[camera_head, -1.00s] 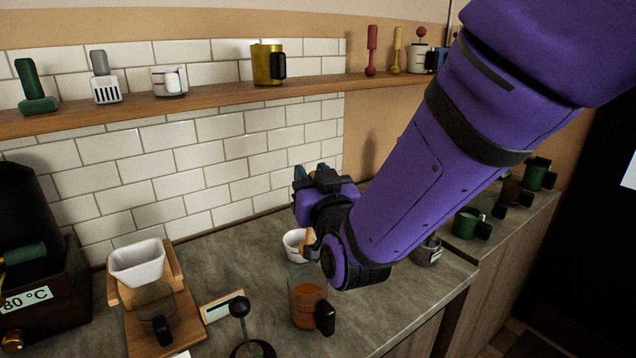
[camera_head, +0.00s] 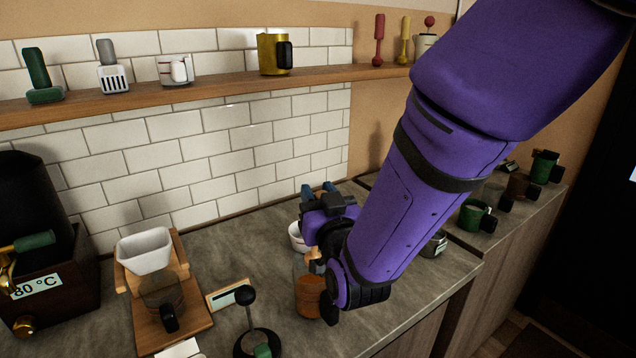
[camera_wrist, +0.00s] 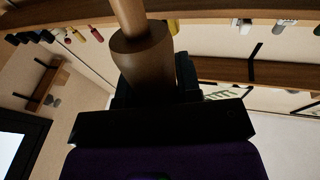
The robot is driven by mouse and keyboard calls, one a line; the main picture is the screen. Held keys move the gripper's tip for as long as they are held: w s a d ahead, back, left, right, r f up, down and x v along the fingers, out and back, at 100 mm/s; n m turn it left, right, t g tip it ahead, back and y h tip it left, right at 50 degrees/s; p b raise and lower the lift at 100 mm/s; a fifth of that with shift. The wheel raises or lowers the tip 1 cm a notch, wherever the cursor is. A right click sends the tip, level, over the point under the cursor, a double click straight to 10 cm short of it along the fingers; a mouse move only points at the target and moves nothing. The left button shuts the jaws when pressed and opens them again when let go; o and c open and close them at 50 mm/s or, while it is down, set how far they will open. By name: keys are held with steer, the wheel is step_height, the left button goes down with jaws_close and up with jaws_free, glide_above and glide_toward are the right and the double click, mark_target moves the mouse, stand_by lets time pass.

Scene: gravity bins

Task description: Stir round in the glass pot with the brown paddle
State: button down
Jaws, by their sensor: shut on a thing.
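The glass pot (camera_head: 308,298) stands on the counter, with orange-brown contents and a black handle on its right. The brown paddle shows in the wrist view (camera_wrist: 142,62) as a thick wooden grip with a thinner shaft. Its tan part (camera_head: 315,256) also shows in the head view, just above the pot. My gripper (camera_head: 318,240) is shut on the paddle, right above the pot's mouth. My arm and wrist partly cover the pot's right side. The paddle's lower end is hard to make out, so I cannot tell how deep it reaches.
A white cup (camera_head: 297,238) stands close behind the pot. A wooden stand (camera_head: 190,322) with a white dripper (camera_head: 145,250) is at left. A black-knobbed tool (camera_head: 248,315) stands front left of the pot. A shelf (camera_head: 215,93) with mugs and brushes runs along the wall.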

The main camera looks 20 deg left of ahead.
steer(key=shift+f, duration=5.25)
